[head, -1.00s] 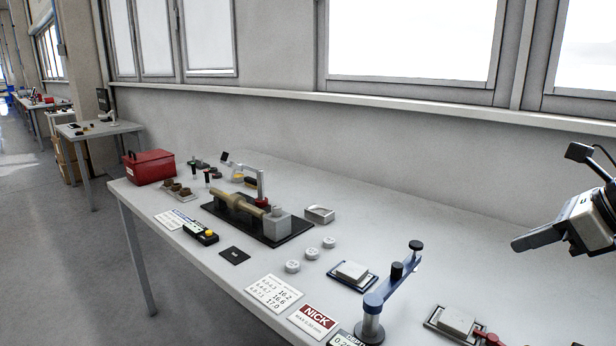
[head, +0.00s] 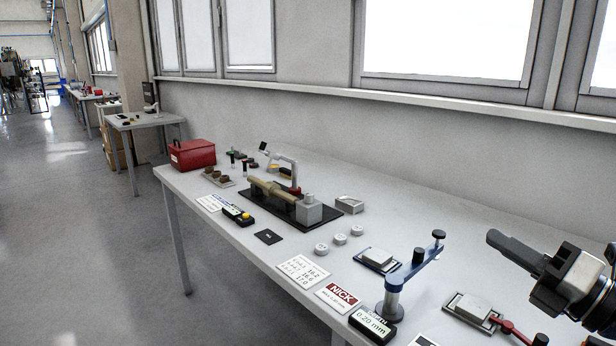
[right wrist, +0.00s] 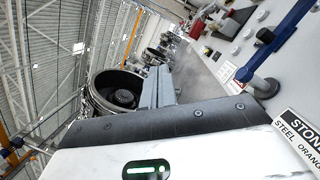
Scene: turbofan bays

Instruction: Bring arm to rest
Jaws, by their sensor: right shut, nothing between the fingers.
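My right gripper (head: 515,252) comes in from the right edge in the head view, above the right part of the workbench (head: 225,225). Its dark fingers are shut with nothing between them, and it points left. The gripper is apart from the things on the bench. My left gripper is not in view.
A blue-armed stand (head: 410,268) and a block on a tray (head: 473,308) are below and left of the right gripper. A red box (head: 192,154), a black mat with a fixture (head: 318,222) and a NICK card (head: 338,297) lie farther left. Floor is clear at left.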

